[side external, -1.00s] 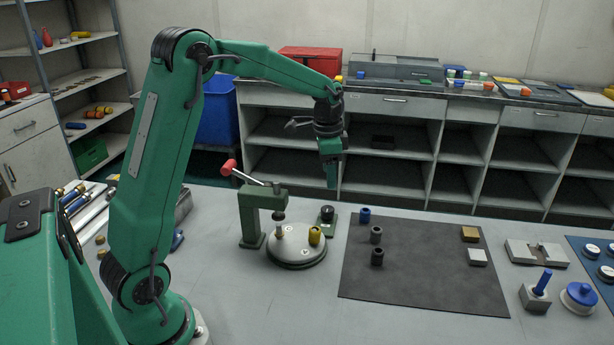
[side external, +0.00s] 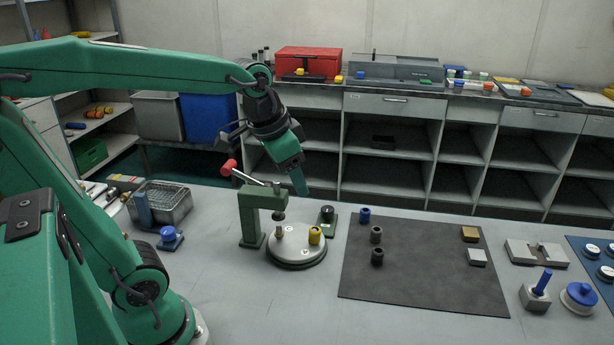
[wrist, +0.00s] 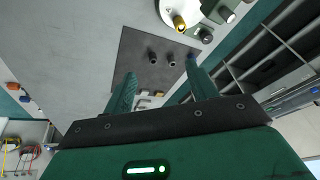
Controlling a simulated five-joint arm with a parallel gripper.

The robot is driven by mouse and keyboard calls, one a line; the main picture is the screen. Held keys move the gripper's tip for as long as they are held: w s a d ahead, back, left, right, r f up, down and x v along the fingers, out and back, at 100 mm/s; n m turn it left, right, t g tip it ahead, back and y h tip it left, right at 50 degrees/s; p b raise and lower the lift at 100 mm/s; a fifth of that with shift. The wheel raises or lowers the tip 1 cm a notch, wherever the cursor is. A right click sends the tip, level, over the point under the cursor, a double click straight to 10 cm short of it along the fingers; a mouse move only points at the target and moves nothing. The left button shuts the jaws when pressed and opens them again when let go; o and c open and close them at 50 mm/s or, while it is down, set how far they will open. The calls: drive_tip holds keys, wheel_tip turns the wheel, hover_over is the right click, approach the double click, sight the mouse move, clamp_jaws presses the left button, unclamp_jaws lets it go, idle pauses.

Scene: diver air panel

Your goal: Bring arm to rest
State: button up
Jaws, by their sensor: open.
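My gripper (side external: 302,186) hangs in the air above and behind the bench, just right of the red-knobbed lever press (side external: 251,205). In the wrist view my gripper (wrist: 160,88) shows two green fingers spread apart with nothing between them. The round grey plate (side external: 296,252) under the press carries a yellow knurled piece (side external: 315,235) and a small brass piece. The dark mat (side external: 420,275) lies to the right, clear of my gripper.
On the mat stand a blue cylinder (side external: 365,215), two dark cylinders (side external: 376,235), a brass block (side external: 470,234) and a pale block (side external: 477,257). A wire basket (side external: 165,204) and a blue-topped piece (side external: 169,238) sit left of the press. Shelving stands behind the bench.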

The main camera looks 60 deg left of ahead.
drive_tip(key=s+d+f+n+t, duration=0.1)
drive_tip(key=s+d, duration=0.1)
drive_tip(key=s, duration=0.6)
drive_tip(key=shift+d+f+n, duration=0.3)
drive_tip(key=shift+f+n, duration=0.05)
drive_tip(key=shift+n, duration=0.05)
idle(0.6)
